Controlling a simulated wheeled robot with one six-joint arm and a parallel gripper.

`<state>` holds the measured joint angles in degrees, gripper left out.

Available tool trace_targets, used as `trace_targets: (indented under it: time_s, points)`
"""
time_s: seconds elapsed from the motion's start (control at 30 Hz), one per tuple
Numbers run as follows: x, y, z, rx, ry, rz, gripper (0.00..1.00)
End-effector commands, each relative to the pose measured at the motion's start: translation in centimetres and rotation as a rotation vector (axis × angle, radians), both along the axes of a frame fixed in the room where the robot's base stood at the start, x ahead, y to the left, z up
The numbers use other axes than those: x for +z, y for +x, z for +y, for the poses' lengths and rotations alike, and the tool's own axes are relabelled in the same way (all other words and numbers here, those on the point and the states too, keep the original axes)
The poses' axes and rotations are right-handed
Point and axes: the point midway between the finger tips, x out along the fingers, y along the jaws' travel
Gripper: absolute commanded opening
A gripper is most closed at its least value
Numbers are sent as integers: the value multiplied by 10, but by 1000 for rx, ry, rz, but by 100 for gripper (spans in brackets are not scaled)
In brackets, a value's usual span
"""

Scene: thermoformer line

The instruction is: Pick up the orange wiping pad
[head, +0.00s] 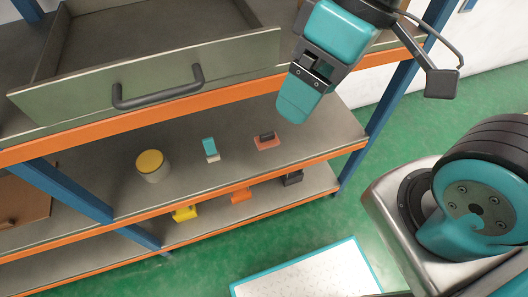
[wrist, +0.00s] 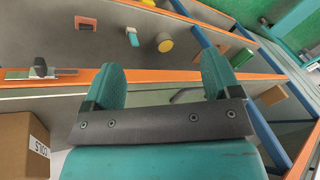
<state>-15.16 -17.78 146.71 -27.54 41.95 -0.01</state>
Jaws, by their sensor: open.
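A flat reddish-orange pad with a dark block on top (head: 264,145), which looks like the wiping pad, lies on the middle shelf (head: 325,130), near its right part. In the wrist view the pad (wrist: 86,27) is at the upper left, beyond the fingertips. My gripper (head: 295,106) hangs above and to the right of the pad in the head view, apart from it. In the wrist view my gripper (wrist: 162,70) has its two teal fingers spread with nothing between them.
A teal-and-white item (head: 210,149) and a yellow-lidded jar (head: 151,165) stand left of the pad. Yellow (head: 184,213), orange (head: 241,195) and black (head: 292,178) items sit on the lower shelf. A drawer with a dark handle (head: 158,95) is above. Orange shelf edges and blue posts frame the shelves.

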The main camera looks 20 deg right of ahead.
Motion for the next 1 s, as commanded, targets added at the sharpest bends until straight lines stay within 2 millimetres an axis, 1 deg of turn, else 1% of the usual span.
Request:
trace_targets:
  time_s: [0.03, 0.07, 0.1, 0.17, 0.2, 0.27, 0.3, 0.37, 0.4, 0.43, 0.47, 0.5, 0.57, 0.6, 0.63, 0.7, 0.77, 0.9, 0.97, 1.0]
  points:
    - [-46, 0, 0, 0, 0, 0, 83]
    - [-59, 0, 0, 1, 0, 0, 83]
    - [-76, 0, 0, 2, 0, -1, 83]
    - [-101, 0, 0, 5, -1, -3, 83]
    - [-118, 1, 0, 9, -1, -5, 83]
    - [-143, 1, 0, 19, -3, -11, 83]
    - [-160, 2, 0, 29, -4, -17, 83]
    - [-185, 3, 1, 55, -9, -30, 83]
    - [-202, 4, 1, 80, -13, -44, 83]
    - [-215, 5, 1, 102, -16, -56, 83]
    - [-227, 7, 1, 129, -21, -72, 83]
    - [-244, 9, 0, 174, -30, -96, 83]
    - [-269, 14, -2, 271, -49, -146, 83]
    - [-286, 19, -4, 360, -67, -191, 83]
    - [-298, 23, -6, 444, -86, -232, 83]
    - [-313, 34, -10, 656, -138, -326, 83]
    - [-322, 43, -14, 839, -186, -400, 83]
    - [-339, 62, -22, 1273, -309, -538, 83]
    - [-345, 70, -26, 1462, -366, -581, 83]
    - [-350, 75, -28, 1585, -402, -604, 83]
